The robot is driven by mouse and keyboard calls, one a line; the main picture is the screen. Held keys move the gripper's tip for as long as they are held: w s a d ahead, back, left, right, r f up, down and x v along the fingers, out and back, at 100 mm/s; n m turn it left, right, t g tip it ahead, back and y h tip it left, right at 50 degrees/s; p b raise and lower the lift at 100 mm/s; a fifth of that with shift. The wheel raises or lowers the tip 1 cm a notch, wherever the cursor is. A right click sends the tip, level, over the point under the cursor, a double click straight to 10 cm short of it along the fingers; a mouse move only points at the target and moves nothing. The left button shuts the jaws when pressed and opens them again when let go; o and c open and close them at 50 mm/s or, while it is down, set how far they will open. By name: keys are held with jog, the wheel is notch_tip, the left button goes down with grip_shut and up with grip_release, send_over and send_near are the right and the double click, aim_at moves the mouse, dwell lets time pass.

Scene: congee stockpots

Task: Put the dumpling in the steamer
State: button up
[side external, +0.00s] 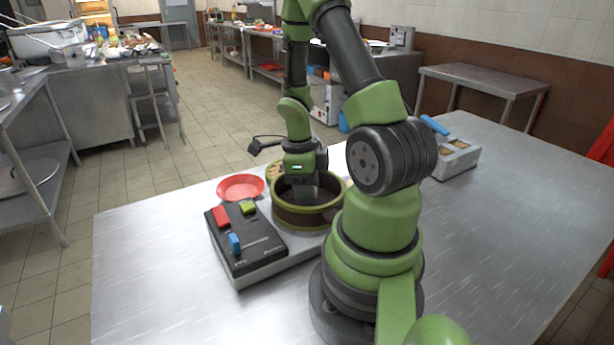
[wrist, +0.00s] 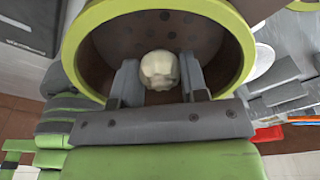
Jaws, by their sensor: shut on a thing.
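The dumpling (wrist: 159,70) is a small, pale, rounded lump between my fingertips in the wrist view. My gripper (wrist: 160,82) is shut on it. The steamer (wrist: 238,38) is a round brown pot with a green rim and dark holes in its floor; it surrounds the dumpling in the wrist view. In the side view my gripper (side external: 304,192) points down inside the steamer's rim (side external: 281,211), and the dumpling is hidden there. I cannot tell whether the dumpling touches the steamer floor.
A black panel (side external: 247,240) with red, green and blue blocks stands left of the steamer. A red plate (side external: 240,187) lies behind it. A grey box (side external: 456,158) with a blue-handled tool is at the right. The table's front left (side external: 150,270) is clear.

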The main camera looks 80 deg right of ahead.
jog(key=shift+f, duration=0.45)
jog(key=shift+f, duration=0.35)
jog(key=o, duration=1)
jog(key=c, duration=0.3)
jog(key=shift+r, duration=0.1)
jog(key=shift+w+r, duration=0.15)
jog(key=shift+r, duration=1.05)
jog(key=shift+w+r, duration=0.15)
jog(key=shift+r, duration=1)
